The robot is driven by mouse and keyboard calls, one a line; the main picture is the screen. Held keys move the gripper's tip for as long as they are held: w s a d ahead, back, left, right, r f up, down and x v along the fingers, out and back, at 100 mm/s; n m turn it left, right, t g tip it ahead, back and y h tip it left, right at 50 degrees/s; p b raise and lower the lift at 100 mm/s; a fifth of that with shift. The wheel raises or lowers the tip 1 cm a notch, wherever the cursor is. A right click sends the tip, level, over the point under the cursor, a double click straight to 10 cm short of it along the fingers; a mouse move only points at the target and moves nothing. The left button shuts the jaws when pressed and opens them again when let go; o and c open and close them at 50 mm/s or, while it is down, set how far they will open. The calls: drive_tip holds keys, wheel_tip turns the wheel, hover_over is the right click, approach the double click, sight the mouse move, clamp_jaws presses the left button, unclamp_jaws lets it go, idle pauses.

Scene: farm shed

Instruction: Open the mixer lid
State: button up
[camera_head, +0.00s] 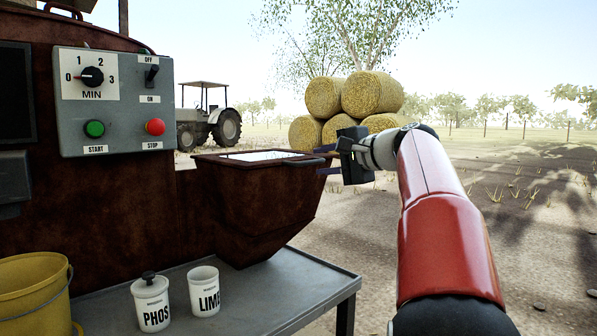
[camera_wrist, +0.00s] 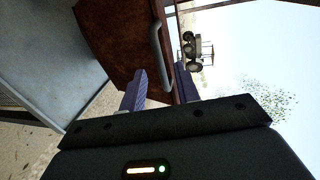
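The rusty brown mixer (camera_head: 140,200) has a tapered hopper (camera_head: 262,195) jutting from its side, also in the wrist view (camera_wrist: 115,40). The hopper's top (camera_head: 265,156) looks bright and pale; I cannot tell lid surface from opening. A grey bar handle (camera_wrist: 157,45) sits at the hopper's edge in the wrist view. My gripper (camera_head: 319,161) is at the hopper's right rim, fingers pointing left. In the wrist view my gripper (camera_wrist: 159,70) is open, with the handle just ahead of the gap between its fingers. Contact cannot be told.
A control panel (camera_head: 114,102) with dial, switch and buttons is on the mixer. A grey table (camera_head: 265,300) below holds a PHOS jar (camera_head: 151,303) and a LIME cup (camera_head: 204,292). A yellow bucket (camera_head: 35,295) stands left. Open ground lies right; hay bales (camera_head: 345,100) and a tractor (camera_head: 207,118) are far off.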

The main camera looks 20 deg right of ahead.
sight(310, 164)
drive_tip(key=x, duration=0.7)
drive_tip(key=shift+w+a, duration=0.1)
drive_tip(key=shift+w, duration=0.05)
drive_tip(key=shift+c, duration=0.3)
drive_tip(key=c, duration=0.5)
drive_tip(key=shift+f, duration=0.15)
clamp_jaws()
